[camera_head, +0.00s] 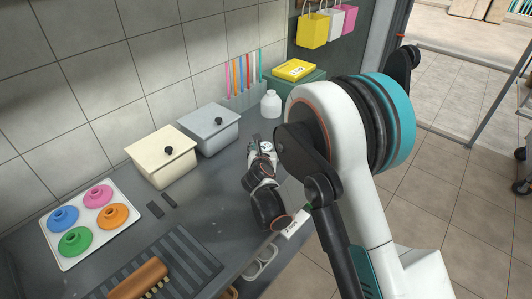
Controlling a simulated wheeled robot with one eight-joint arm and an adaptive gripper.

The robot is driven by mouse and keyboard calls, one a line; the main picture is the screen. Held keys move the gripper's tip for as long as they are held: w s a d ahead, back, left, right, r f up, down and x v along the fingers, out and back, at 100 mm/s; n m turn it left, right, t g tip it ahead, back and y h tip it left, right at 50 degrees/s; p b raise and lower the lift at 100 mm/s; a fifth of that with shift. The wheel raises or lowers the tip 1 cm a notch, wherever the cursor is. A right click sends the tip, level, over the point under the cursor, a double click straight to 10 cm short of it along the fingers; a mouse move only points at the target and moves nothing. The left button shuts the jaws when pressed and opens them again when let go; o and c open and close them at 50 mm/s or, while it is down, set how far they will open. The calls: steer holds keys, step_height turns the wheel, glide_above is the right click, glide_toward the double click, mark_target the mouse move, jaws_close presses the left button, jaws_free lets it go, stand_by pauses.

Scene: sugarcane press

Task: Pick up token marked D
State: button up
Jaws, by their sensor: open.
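No token with a readable letter D shows in the head view. My gripper (259,148) is at the far end of my arm, low over the grey counter (215,203), in front of the white bottle. It is open. A small white round piece with dark marks (267,147) shows at its fingertips; I cannot tell whether it is a token or whether the fingers touch it. My wrist and arm hide part of the counter around it.
A cream box (160,160) and a grey box (208,129), both lidded, stand left of my gripper. A white bottle (271,104) stands behind it. A white tray (117,226) with coloured knobbed discs is at left. A brown brush (140,279) lies at front. Counter between is mostly clear.

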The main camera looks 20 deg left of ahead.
steer(key=shift+c, duration=0.2)
steer(key=c, duration=1.1)
steer(key=shift+o, duration=0.2)
steer(key=shift+r, duration=0.15)
